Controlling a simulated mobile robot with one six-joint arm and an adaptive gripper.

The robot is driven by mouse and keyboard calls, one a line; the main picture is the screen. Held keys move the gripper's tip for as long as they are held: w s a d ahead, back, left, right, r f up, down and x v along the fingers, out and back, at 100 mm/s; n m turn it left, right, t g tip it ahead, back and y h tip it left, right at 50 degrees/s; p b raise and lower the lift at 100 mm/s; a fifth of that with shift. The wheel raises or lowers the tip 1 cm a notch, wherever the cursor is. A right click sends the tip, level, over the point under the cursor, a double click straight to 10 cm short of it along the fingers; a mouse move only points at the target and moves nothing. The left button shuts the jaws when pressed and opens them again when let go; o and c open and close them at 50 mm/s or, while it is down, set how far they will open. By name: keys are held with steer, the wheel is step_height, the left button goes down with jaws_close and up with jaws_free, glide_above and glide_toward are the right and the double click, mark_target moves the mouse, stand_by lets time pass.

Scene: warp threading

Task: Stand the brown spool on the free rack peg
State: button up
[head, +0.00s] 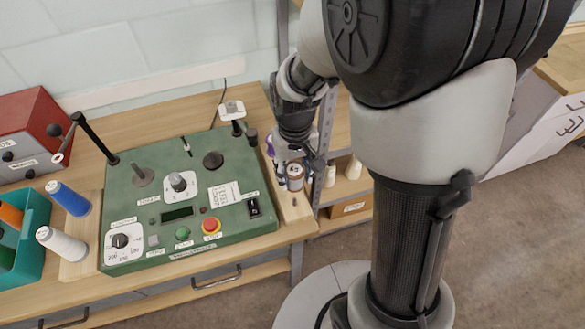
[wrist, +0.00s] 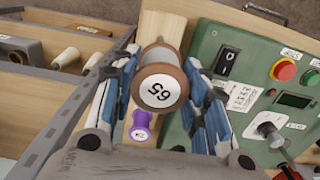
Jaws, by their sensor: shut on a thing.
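The brown spool (head: 294,177) is between the fingers of my gripper (head: 291,162), at the right side of the green control panel.
The green panel (head: 135,195) with knobs and buttons lies close left of my gripper. A grey metal upright (head: 323,140) and a shelf with pale cones (head: 353,167) stand close right. A blue spool (head: 70,199), white spool (head: 62,245) and teal bin (head: 40,225) are far left.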

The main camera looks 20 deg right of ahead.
steer(key=shift+s+f+b, duration=0.2)
steer(key=shift+f+b, duration=0.5)
steer(key=shift+f, duration=0.35)
steer(key=shift+f, duration=0.1)
steer(key=b, duration=0.6)
glide_above(295, 196)
steer(key=s+a, duration=0.1)
steer(key=s, duration=0.2)
steer(key=shift+w+f, duration=0.2)
steer(key=shift+f, duration=3.3)
steer(key=shift+f+b, duration=0.3)
steer(key=shift+f, duration=0.4)
steer(key=o, duration=1)
